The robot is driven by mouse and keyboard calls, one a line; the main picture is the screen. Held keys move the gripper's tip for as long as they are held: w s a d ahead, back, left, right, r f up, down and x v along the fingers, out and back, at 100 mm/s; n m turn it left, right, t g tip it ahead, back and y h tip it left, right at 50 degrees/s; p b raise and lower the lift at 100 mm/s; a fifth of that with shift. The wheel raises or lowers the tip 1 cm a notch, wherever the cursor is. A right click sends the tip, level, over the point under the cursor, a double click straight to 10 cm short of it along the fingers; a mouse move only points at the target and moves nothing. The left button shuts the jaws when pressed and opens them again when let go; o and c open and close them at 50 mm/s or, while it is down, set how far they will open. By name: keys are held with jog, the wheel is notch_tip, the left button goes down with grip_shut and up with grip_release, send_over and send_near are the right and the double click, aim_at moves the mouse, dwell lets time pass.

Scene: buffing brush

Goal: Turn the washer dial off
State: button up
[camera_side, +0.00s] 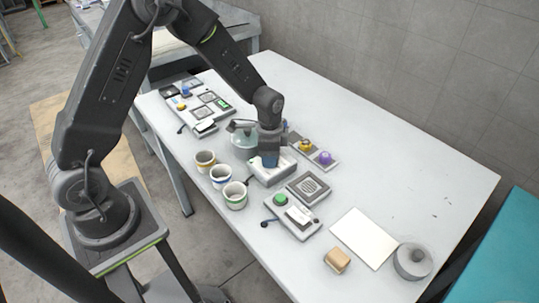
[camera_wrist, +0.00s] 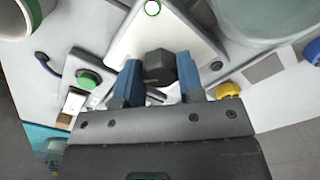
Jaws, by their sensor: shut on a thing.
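The washer unit is a white box (camera_side: 273,175) near the middle of the table in the side view. In the wrist view its pale top panel (camera_wrist: 190,40) carries a dark faceted dial (camera_wrist: 159,64) and a white round spot with a green ring (camera_wrist: 152,8). My gripper (camera_wrist: 159,78) has its two blue fingers on either side of the dial and is shut on it. In the side view my gripper (camera_side: 268,161) points down at the box and hides the dial. I cannot read the dial's setting.
Three banded cups (camera_side: 221,177) stand left of the box, beside a translucent bowl (camera_side: 243,147). A green-button panel (camera_side: 281,199) and a grille panel (camera_side: 309,187) lie in front. Yellow and purple knobs (camera_side: 325,158) are behind.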

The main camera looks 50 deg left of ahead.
jog(key=n, duration=0.3)
jog(key=shift+n, duration=2.4)
jog(key=o, duration=0.9)
notch_tip(320, 180, up, 14)
jog(key=shift+f, duration=0.1)
